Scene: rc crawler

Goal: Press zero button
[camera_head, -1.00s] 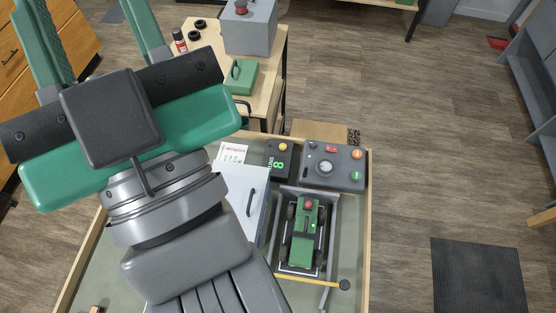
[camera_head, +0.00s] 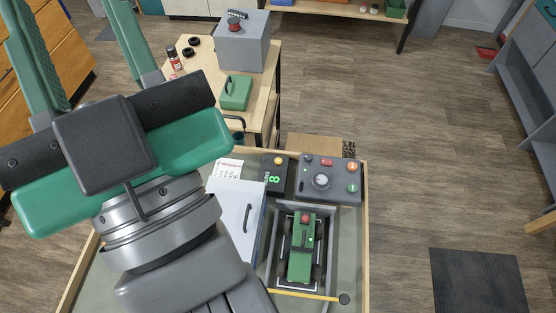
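A small dark box (camera_head: 273,181) with a yellow button (camera_head: 278,160) on its top and a lit green display (camera_head: 273,178) sits near the far edge of the tray-like table. I cannot read any label that says zero. Beside it on the right is a grey control box (camera_head: 313,186) with a dial, a red switch, an orange button (camera_head: 352,167) and a green button (camera_head: 352,188). My gripper (camera_head: 72,35) is at the upper left, high in the view and left of both boxes. Its two green fingers stand wide apart with nothing seen between them. Their tips are at or beyond the top edge.
A green crawler (camera_head: 302,250) sits in a grey frame in front of the control box. A side table (camera_head: 262,92) holds a grey box (camera_head: 242,48) and a green case (camera_head: 236,93).

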